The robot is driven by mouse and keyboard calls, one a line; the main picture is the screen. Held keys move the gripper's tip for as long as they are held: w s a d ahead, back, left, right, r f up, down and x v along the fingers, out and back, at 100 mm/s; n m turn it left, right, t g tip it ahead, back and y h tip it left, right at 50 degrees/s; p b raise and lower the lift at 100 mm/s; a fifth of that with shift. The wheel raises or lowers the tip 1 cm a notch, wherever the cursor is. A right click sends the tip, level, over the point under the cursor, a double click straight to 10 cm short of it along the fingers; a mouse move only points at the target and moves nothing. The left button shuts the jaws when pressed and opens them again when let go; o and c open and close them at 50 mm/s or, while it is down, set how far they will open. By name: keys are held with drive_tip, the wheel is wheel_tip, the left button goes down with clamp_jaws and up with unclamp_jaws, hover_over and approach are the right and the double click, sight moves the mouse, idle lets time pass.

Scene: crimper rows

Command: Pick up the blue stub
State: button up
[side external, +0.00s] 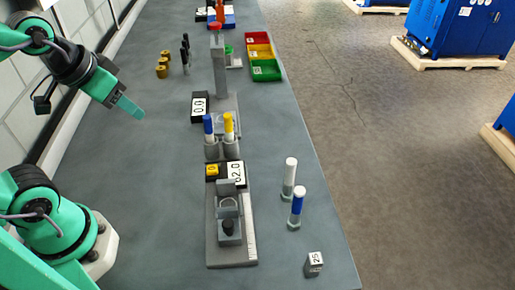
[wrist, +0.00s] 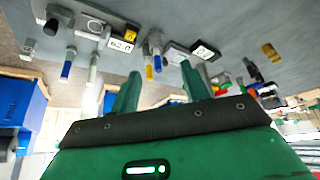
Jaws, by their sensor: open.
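Two blue pieces show. A blue-and-white stub (side external: 297,207) stands upright in a small grey base at the bench's right side, beside a white one (side external: 290,175). A blue-topped stick (side external: 208,128) stands in a grey holder beside a yellow-topped one (side external: 229,126). I cannot tell for sure which is the task's stub. In the wrist view, which is upside down, the blue-and-white stub (wrist: 67,66) is left of my fingers and the blue-topped stick (wrist: 156,50) is beyond them. My gripper (side external: 128,108) is open and empty, raised over the bench's left side, apart from both.
A grey fixture (side external: 228,235) with a display (side external: 236,173) stands in front of the holders. A tall grey post (side external: 218,65), coloured bins (side external: 262,55), brass pieces (side external: 162,65) and dark tools (side external: 185,50) are farther back. A "25" block (side external: 314,262) is front right. The bench's left middle is clear.

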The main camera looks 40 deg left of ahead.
drive_tip(key=w, duration=0.1)
drive_tip(key=m+g, duration=0.4)
drive_tip(key=g, duration=0.1)
hover_over(299, 190)
drive_tip(key=a, duration=0.1)
wheel_tip(299, 190, down, 8)
drive_tip(key=shift+f, duration=0.25)
drive_tip(key=shift+d+f+g, duration=0.3)
drive_tip(key=shift+d+f, duration=0.05)
drive_tip(key=shift+d, duration=0.15)
drive_tip(key=shift+f, duration=3.9)
clamp_jaws()
